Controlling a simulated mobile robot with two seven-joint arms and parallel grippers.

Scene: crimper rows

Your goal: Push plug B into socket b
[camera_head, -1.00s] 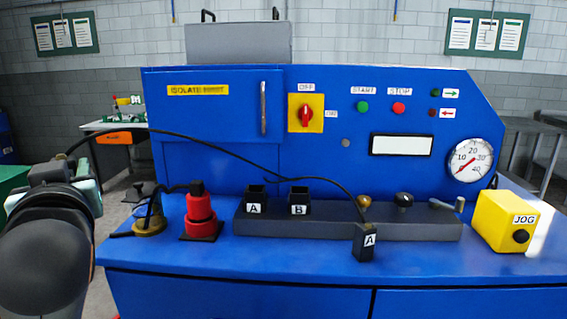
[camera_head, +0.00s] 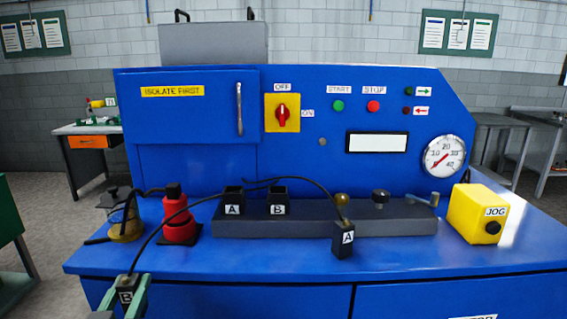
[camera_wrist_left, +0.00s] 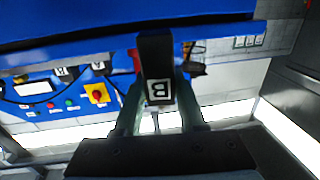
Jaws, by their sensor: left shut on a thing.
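Plug B (camera_head: 126,289) is a black block with a white B label and a dark cable leaving its top. My left gripper (camera_head: 128,300) is shut on it, at the front left of the blue bench, below its top edge in the picture. In the left wrist view plug B (camera_wrist_left: 158,88) sits between the two fingers (camera_wrist_left: 157,108). Socket b (camera_head: 278,203) is a black open-topped box labelled B on the dark grey strip, right of socket A (camera_head: 232,203). Both sockets look empty. Plug A (camera_head: 344,240) rests at the strip's front edge. My right gripper is not in view.
A red cylinder (camera_head: 176,220) and a brass-coloured fitting (camera_head: 125,226) stand left of the strip (camera_head: 390,223). Knobs and a lever sit on its right part. A yellow JOG box (camera_head: 478,214) is at the right. A dark cable arcs over the sockets.

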